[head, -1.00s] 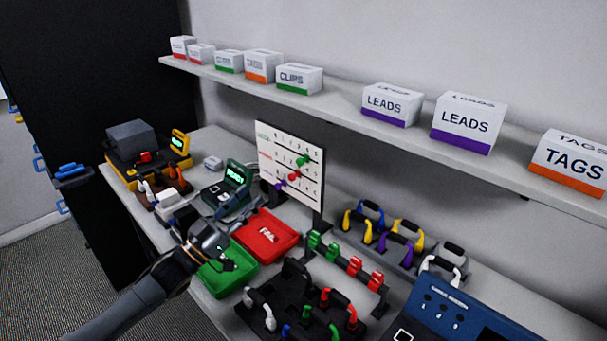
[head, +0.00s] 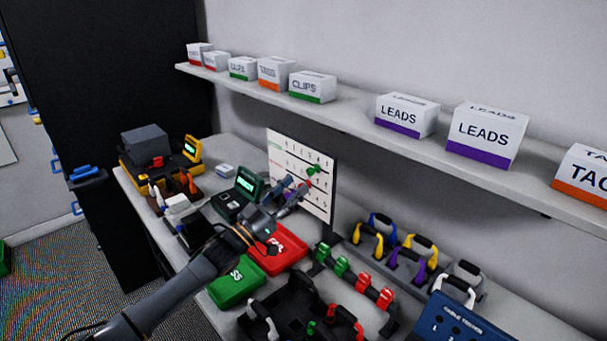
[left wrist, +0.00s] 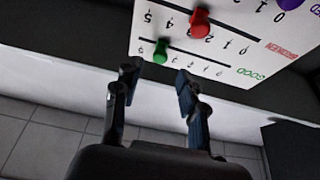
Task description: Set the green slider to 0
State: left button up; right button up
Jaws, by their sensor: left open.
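The white slider board (head: 326,205) stands upright at the back of the bench, with numbered rows. The green slider (head: 314,168) is on the top row, toward the high-number end, about 4. In the left wrist view the board is upside down, and the green slider (left wrist: 160,50) lies just beyond the gap between my fingertips. The red slider (left wrist: 200,22) is on the middle row. The purple slider (left wrist: 290,3) is cut by the picture edge. My left gripper (head: 297,187) is open and empty, in front of the board, apparently not touching the green slider. My right gripper is not visible.
A red tray (head: 281,252) and a green tray (head: 238,285) lie below my left arm. A rack with green and red clips (head: 352,275) stands in front and to the right of the board. A shelf (head: 345,118) with labelled boxes runs above.

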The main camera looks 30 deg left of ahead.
aim_at(308, 173)
pick_arm(q)
jog(key=shift+p+x, duration=0.4)
jog(key=shift+x, duration=1.8)
jog(key=shift+s, duration=0.1)
grip_shut()
